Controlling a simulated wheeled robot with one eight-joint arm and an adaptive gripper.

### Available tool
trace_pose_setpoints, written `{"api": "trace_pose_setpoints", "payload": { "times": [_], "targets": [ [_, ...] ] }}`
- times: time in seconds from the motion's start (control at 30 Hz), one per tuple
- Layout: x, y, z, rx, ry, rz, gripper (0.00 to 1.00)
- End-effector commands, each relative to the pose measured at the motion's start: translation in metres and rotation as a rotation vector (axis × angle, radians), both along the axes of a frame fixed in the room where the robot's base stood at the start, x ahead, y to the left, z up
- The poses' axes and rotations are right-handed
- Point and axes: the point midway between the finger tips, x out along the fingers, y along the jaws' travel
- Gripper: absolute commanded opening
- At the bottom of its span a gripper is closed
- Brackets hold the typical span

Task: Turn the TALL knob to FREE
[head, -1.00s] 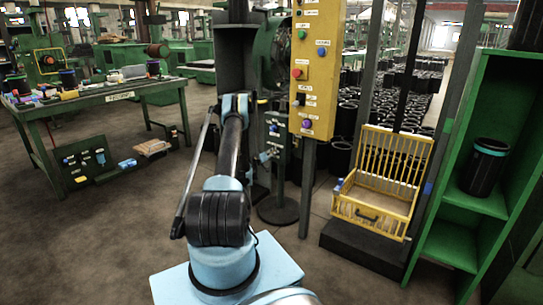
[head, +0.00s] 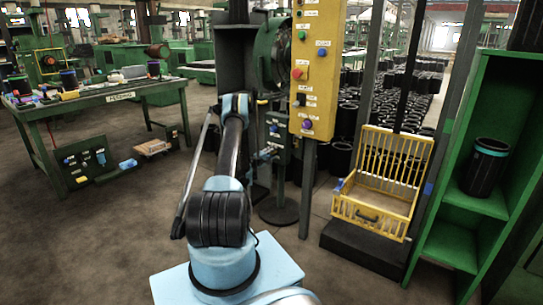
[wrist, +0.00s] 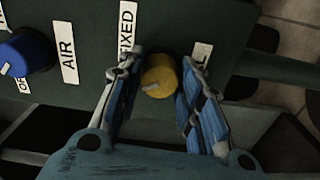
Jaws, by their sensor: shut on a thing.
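A yellow knob (wrist: 158,76) on a dark green panel (wrist: 190,18) sits between the fingers of my gripper (wrist: 156,88) in the wrist view. The fingers are shut on it from both sides. A pale pointer mark on the knob's face points to the left in the picture. A FIXED label (wrist: 127,32) is to its left, partly covered by a finger. A label ending in L (wrist: 202,54) is to its right, mostly hidden by the other finger. In the head view the control box (head: 277,124) stands beyond my arm, and my gripper is at its lower part, small and unclear.
A blue knob (wrist: 24,54) with an AIR label (wrist: 68,53) is left of the yellow one. A yellow control post (head: 318,75) stands close to the right of the box. A yellow basket (head: 375,195) and green shelf (head: 450,258) are farther right.

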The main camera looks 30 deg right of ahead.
Motion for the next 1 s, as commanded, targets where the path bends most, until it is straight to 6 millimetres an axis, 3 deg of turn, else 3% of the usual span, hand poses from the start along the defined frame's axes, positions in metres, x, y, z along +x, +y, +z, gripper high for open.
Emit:
{"api": "trace_pose_setpoints", "payload": {
  "times": [0.7,0.73,0.8,1.0],
  "targets": [
    [-0.0008,-0.0022,-0.0011,-0.030,0.074,-0.001,0.09],
    [-0.0009,-0.0023,-0.0010,-0.030,0.074,-0.001,0.35],
    [-0.0011,-0.0025,-0.0008,-0.030,0.074,-0.002,0.51],
    [-0.0015,-0.0026,-0.0004,-0.031,0.075,-0.002,0.54]
  ]
}}
